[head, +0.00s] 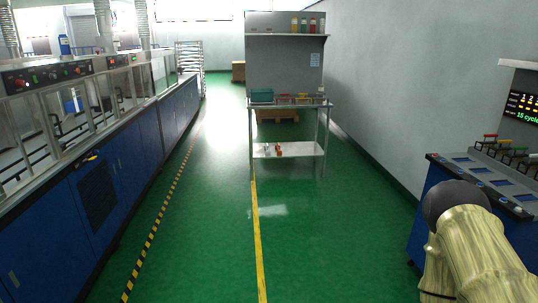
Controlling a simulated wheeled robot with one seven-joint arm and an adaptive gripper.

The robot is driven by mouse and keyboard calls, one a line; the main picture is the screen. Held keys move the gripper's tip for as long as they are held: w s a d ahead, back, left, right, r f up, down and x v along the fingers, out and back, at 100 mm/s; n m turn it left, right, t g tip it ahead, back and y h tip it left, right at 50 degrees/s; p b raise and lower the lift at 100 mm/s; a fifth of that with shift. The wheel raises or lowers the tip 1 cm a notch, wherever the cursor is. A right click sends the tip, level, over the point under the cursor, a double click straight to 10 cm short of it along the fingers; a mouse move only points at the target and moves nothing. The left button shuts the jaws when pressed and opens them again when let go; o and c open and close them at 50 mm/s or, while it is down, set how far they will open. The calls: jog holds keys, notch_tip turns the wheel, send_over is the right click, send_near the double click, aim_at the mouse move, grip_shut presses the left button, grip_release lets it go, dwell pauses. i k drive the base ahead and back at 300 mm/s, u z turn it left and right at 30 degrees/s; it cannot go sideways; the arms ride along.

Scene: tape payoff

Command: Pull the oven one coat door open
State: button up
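No oven door marked "one coat" can be made out. A long machine line with blue lower panels (58,222) runs along the left side. Its upper part has clear panels and a control panel (45,76) with red knobs. A small yellow handle or latch (90,157) sits near the top edge of the blue panels. I cannot tell which part is the oven. My arm, in a pale yellow cover with a dark joint, shows at the lower right. My gripper is not in view.
A shelf bench (288,103) with a teal bin and tools stands ahead. A blue-sided station (477,178) with colored handles is at the right, beside my arm. The green floor (205,235) between is clear, with a yellow line and a striped line along the machines.

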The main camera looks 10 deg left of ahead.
aim_at(59, 154)
jog(key=u, duration=0.15)
jog(key=i, duration=1.65)
jog(key=u, duration=1.1)
jog(key=i, duration=1.3)
jog(key=u, duration=1)
